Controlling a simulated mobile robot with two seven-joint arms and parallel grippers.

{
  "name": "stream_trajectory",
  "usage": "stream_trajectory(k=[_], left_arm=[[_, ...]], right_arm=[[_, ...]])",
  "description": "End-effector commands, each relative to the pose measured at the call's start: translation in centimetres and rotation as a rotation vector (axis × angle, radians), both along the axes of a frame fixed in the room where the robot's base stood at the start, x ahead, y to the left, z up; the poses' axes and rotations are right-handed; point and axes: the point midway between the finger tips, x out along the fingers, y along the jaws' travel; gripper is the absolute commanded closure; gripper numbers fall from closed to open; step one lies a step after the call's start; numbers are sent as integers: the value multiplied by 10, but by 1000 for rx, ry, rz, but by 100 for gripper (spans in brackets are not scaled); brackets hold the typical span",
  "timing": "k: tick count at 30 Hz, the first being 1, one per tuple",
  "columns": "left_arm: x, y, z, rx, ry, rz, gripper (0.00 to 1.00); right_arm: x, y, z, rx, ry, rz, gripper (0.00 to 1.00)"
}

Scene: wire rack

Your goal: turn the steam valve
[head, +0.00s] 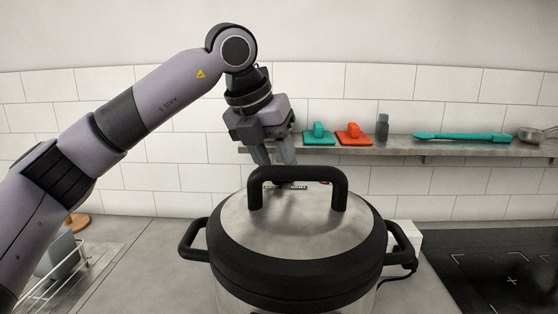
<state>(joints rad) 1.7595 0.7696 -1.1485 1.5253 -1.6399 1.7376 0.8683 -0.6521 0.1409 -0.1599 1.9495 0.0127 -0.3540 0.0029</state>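A large pot (297,270) with a black rim and side handles stands on the counter. Its shiny lid (315,228) has a black arched handle (297,174). A small dark part, which looks like the steam valve (284,188), shows on the lid under the handle's arch, partly hidden; its turn position cannot be told. My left gripper (275,158) points down just behind and above the left part of the handle. Its two fingers are apart with nothing seen between them, and the tips are close to or hidden by the handle. My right gripper is out of view.
A wall shelf (455,150) behind the pot holds teal and orange items (354,133), a grey bottle (382,127), a teal utensil (463,138) and a pan (531,134). A black cooktop (500,270) lies right. A wire rack (75,272) stands left.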

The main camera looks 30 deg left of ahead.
Motion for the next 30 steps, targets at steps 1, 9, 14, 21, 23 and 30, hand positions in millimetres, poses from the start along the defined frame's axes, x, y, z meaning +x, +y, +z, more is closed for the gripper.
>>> stream_trajectory(k=[1,9,14,21,23,30], left_arm=[[2,-1,-5,0,2,0,59],[6,-2,-13,-1,-2,0,59],[6,-2,-13,-1,-1,0,72],[6,-2,-13,-1,-1,2,100],[6,-2,-13,0,-1,7,100],[5,-4,-14,0,0,80,100]], right_arm=[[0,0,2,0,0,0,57],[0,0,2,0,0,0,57],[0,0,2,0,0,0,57],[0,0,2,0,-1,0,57],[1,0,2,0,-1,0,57],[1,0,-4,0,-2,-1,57]])
